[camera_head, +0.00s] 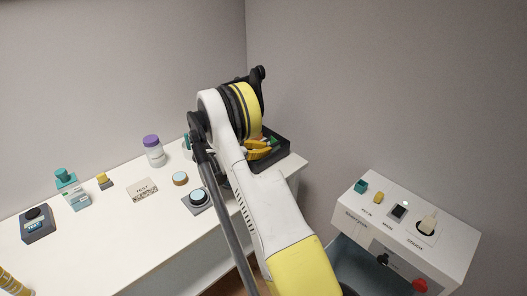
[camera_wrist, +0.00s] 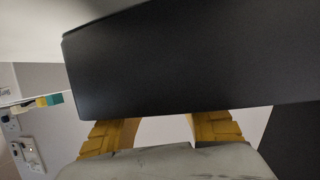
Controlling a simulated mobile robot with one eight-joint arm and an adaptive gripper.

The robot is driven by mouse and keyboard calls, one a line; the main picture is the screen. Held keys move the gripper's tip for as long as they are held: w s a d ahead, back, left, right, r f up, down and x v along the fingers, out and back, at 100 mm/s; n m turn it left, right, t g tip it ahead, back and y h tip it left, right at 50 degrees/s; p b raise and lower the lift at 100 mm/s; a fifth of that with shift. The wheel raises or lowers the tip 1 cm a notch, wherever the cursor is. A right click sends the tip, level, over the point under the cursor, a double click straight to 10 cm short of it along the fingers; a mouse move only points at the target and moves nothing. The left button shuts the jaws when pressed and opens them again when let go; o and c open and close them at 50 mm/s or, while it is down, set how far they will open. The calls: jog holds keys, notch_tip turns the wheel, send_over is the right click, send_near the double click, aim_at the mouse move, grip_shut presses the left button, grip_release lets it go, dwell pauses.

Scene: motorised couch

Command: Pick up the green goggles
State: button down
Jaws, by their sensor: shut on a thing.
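My gripper (camera_head: 260,149), with yellow fingers, is at the dark open bin (camera_head: 281,158) on the right end of the white table. A small green patch (camera_head: 273,139) shows right beside the fingers; it may be part of the green goggles, but their shape cannot be made out. In the wrist view, my yellow fingers (camera_wrist: 162,128) stand apart, and their tips are hidden by a broad dark panel (camera_wrist: 190,60), which looks like the bin. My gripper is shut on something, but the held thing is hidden.
The white table (camera_head: 115,240) holds a purple-lidded jar (camera_head: 153,151), a sign block (camera_head: 142,190), a round button box (camera_head: 198,198) and a dark device (camera_head: 37,225) at left. A white control panel (camera_head: 455,245) stands at right. Walls close off the corner behind the bin.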

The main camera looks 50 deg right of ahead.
jog(key=shift+r, duration=0.1)
notch_tip(320, 180, up, 4)
jog(key=shift+r+p, duration=0.2)
jog(key=shift+p, duration=1)
jog(key=s+d+r+p, duration=0.1)
jog(key=s+r+p, duration=0.2)
jog(key=s+r, duration=0.3)
jog(key=s, duration=0.5)
jog(key=shift+s+d+r, duration=0.2)
jog(key=shift+s+d, duration=0.05)
jog(key=shift+d, duration=0.05)
